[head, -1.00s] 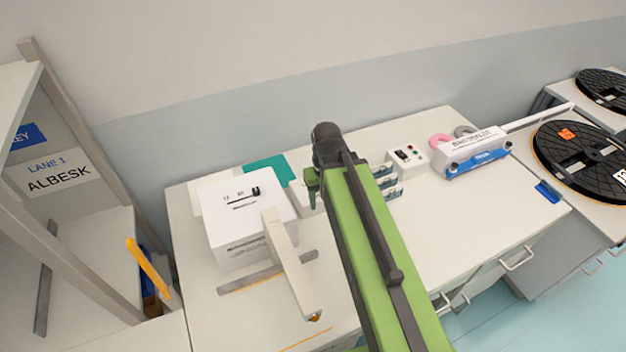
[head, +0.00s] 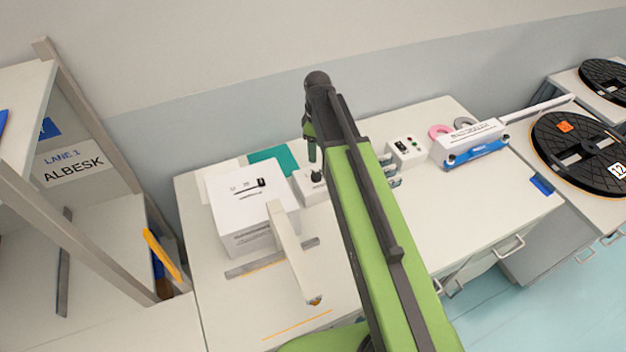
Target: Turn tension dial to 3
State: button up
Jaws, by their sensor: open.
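A small white box (head: 308,193) sits on the bench just right of the large white box. A dark knob (head: 316,175) on its top looks like the tension dial. Its markings and setting are too small to read, and my arm covers the box's right side. My gripper (head: 311,153) points down at the end of my green arm. In the picture it shows just above the knob, with a gap between them. It appears empty; the finger gap is hard to make out.
A large white box (head: 240,222) with a slot and a pale arm (head: 289,250) stand to the left. A switch box (head: 405,151), a blue-and-white device (head: 470,145) and black reels (head: 585,150) are to the right. The bench's front right is clear.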

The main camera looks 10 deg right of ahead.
aim_at(317, 174)
notch_tip(317, 174, down, 13)
jog(key=b, duration=1.1)
jog(key=shift+r, duration=0.1)
